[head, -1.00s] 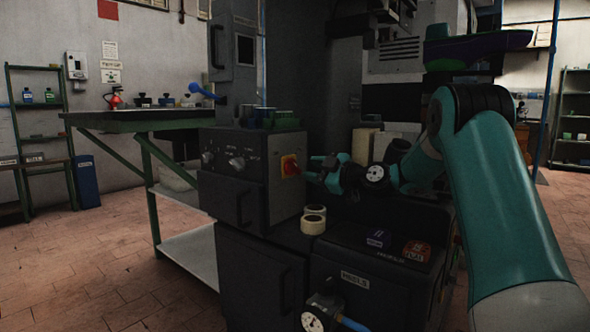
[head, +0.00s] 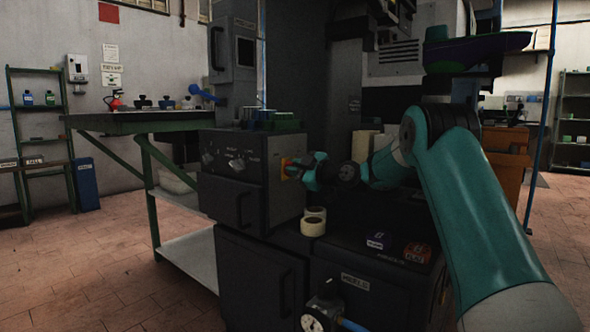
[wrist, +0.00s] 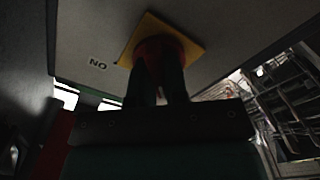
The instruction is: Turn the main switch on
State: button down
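In the wrist view the red knob (wrist: 163,47) sits in front of the yellow plate, beside a label that reads "NO" upside down or mirrored. My gripper (head: 292,169) is at the switch in the head view and covers most of it. In the wrist view my gripper's two dark fingers (wrist: 159,70) reach up to the knob, close together, and appear shut on its handle. The handle itself is mostly hidden between the fingers.
Smaller knobs (head: 208,158) are on the same control panel to the left. Tape rolls (head: 313,226), a blue block (head: 377,241) and a red block (head: 417,252) lie on the lower cabinet beneath my arm. A green-framed bench (head: 130,122) stands at the left.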

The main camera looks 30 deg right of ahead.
jog(key=shift+m, duration=0.3)
jog(key=m+p, duration=0.1)
jog(key=m, duration=0.1)
jog(key=m+p, duration=0.1)
jog(key=m, duration=0.1)
jog(key=shift+d+r, duration=0.15)
jog(key=shift+r, duration=0.05)
jog(key=m+p, duration=0.3)
jog(key=m, duration=0.2)
jog(key=shift+w+d+r, duration=0.1)
jog(key=m+p, duration=0.3)
jog(key=m, duration=0.1)
jog(key=shift+d, duration=0.1)
jog(key=shift+d+f+m+p, duration=0.1)
jog(key=shift+f+m+p, duration=0.1)
jog(key=shift+m+p, duration=1.7)
jog(key=shift+m, duration=0.4)
jog(key=c, duration=1.1)
grip_release()
jog(key=shift+f, duration=0.1)
jog(key=shift+c, duration=0.2)
